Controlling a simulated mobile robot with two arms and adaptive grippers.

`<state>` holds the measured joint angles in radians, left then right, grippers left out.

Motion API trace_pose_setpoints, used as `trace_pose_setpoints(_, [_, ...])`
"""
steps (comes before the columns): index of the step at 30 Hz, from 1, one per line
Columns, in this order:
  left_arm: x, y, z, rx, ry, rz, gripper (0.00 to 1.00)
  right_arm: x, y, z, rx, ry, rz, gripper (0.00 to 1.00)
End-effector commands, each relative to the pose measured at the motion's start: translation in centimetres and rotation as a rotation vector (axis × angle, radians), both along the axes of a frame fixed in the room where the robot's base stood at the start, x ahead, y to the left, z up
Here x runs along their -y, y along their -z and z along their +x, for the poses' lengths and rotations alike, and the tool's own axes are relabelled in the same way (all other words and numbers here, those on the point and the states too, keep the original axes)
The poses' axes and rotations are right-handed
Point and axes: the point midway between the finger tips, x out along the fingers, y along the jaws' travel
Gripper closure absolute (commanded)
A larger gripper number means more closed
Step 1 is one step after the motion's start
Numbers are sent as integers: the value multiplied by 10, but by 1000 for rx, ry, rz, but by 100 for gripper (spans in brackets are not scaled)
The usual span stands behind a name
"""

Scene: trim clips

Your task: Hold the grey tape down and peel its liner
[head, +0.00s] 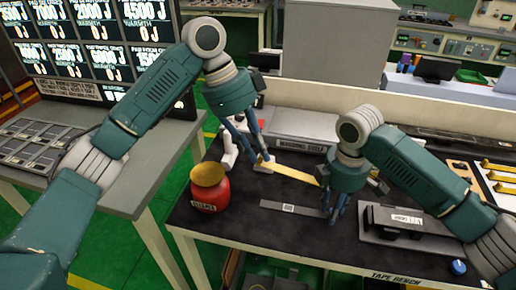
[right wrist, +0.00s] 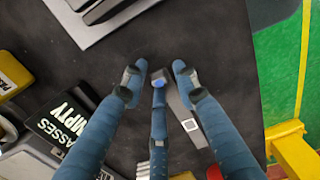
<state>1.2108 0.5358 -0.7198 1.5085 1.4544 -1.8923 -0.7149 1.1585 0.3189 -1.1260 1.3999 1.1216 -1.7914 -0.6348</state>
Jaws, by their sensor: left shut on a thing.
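The grey tape (head: 275,205) lies flat on the black bench top, with a small white square on it; it also shows in the right wrist view (right wrist: 179,106). A yellow strip (head: 293,173), seemingly the liner, runs from my left gripper (head: 262,161) down to the right, to beside my right gripper. My left gripper is shut on its left end. My right gripper (head: 335,213) is low at the tape's right end, its fingers spread apart, also in the right wrist view (right wrist: 159,78). I cannot tell whether it touches the tape or whether the strip's right end is attached.
A red jar (head: 210,193) with a yellow top stands left of the tape. A grey device (head: 395,225) with a black box is right of my right gripper, and a blue knob (head: 458,267) is near the front edge. A grey shelf block (head: 300,130) stands behind. Bench in front of the tape is clear.

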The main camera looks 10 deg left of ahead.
Motion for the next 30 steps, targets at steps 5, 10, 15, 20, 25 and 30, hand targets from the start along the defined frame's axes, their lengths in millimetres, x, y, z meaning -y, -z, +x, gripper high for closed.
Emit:
trace_pose_setpoints(5, [5, 0, 0, 2, 7, -9, 100, -8, -31, 0, 8, -12, 15, 67])
trace_pose_setpoints(10, [6, 0, -1, 2, 9, -11, 100, -8, -68, 0, 8, -15, 16, 67])
trace_pose_setpoints(15, [7, -1, -1, 3, 11, -13, 100, -8, -98, 0, 5, -14, 13, 67])
trace_pose_setpoints(20, [7, -2, -1, 3, 10, -13, 100, -7, -112, -1, 1, -13, 11, 67])
trace_pose_setpoints(25, [6, -2, -1, 4, 9, -13, 100, -6, -116, -1, 0, -12, 9, 67])
trace_pose_setpoints(30, [6, -2, 0, 5, 8, -12, 100, -6, -116, -1, -1, -11, 8, 67])
